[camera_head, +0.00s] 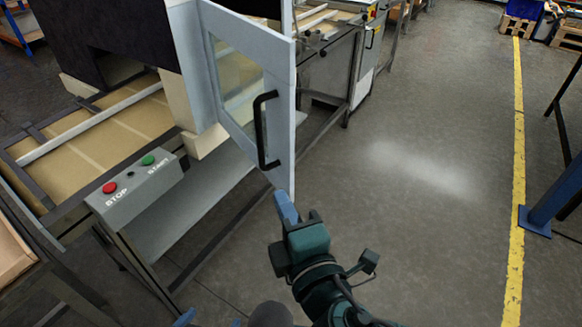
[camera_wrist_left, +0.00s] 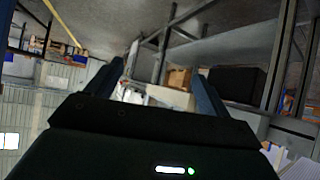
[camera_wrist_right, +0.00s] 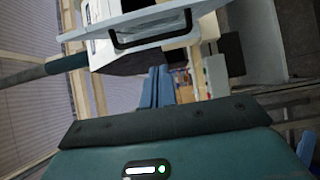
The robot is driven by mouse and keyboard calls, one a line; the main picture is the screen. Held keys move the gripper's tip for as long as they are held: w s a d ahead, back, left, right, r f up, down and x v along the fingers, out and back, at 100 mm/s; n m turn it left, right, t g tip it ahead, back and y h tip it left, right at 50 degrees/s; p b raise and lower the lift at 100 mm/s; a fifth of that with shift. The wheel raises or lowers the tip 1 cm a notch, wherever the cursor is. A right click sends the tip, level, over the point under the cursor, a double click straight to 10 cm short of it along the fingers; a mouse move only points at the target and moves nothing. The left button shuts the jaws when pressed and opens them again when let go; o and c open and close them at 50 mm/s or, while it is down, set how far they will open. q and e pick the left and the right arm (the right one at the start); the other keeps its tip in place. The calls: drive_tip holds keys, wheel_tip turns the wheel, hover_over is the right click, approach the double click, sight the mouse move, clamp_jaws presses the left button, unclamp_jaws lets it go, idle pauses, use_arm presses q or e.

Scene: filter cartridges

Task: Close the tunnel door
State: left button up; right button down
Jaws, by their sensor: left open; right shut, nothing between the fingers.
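The tunnel door (camera_head: 245,85), a pale frame with a clear window, stands swung open from the tunnel's side in the head view. Its black bar handle (camera_head: 263,130) faces the aisle. The tunnel (camera_head: 110,35) is the dark housing over the conveyor. My right gripper (camera_head: 287,207) is shut and empty, just below the door's lower corner, apart from the handle. In the right wrist view, the door's handle (camera_wrist_right: 150,42) shows beyond the shut fingers (camera_wrist_right: 157,87). My left gripper (camera_wrist_left: 162,80) is open and empty; only blue tips show at the head view's bottom edge.
A grey control box (camera_head: 135,185) with red STOP and green START buttons sits at the conveyor's near side. The conveyor (camera_head: 130,130) runs under the tunnel. A blue post (camera_head: 550,205) stands at the right by a yellow floor line (camera_head: 518,150). The floor between is clear.

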sight(285, 157)
drive_tip(key=shift+w+d+p, duration=0.2)
drive_tip(key=shift+w+p, duration=1.4)
drive_tip(key=shift+w, duration=4.25)
drive_tip(key=shift+d, duration=0.1)
